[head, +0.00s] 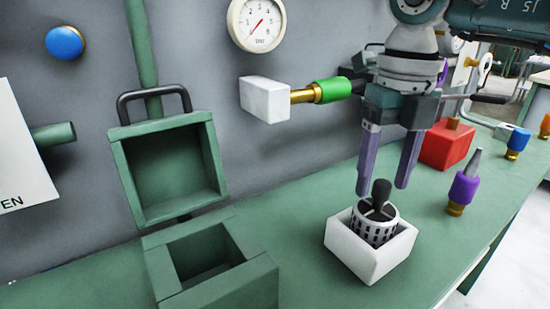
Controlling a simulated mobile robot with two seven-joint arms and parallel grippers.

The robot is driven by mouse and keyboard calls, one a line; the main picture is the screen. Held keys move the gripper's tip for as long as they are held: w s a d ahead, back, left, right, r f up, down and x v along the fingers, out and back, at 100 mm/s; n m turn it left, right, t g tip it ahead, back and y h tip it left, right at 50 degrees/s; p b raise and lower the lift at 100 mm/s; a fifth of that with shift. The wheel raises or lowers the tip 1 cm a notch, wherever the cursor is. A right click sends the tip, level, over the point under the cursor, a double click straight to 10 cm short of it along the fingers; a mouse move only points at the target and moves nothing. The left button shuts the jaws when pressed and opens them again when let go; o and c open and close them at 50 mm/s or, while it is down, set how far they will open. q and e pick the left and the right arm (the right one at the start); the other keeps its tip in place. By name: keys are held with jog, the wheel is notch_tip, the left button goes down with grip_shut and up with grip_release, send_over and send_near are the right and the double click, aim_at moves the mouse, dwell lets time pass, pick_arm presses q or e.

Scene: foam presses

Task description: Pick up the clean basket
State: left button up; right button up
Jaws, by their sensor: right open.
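A small light slotted basket (371,232) with a dark upright knob (381,192) stands in a white square box (350,258) on the green bench. My right gripper (381,193) comes down from the top right with its two purple fingers pointing down. The fingers are spread apart, one on each side of the knob in this view. Nothing is visibly held, and I cannot tell whether a finger touches the knob. The lower part of the basket is hidden inside the box. My left gripper is not in view.
Left of the box is a green open-topped holder (262,281) with its handled green lid (206,205) raised. A white block with a green-collared valve (264,98) sticks out from the wall. A red block (446,146) and a purple nozzle (463,190) stand to the right.

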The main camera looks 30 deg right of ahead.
notch_tip(320, 180, down, 2)
jog(key=shift+f, duration=0.1)
jog(key=shift+c, duration=0.2)
grip_shut()
dwell(0.3)
dwell(0.9)
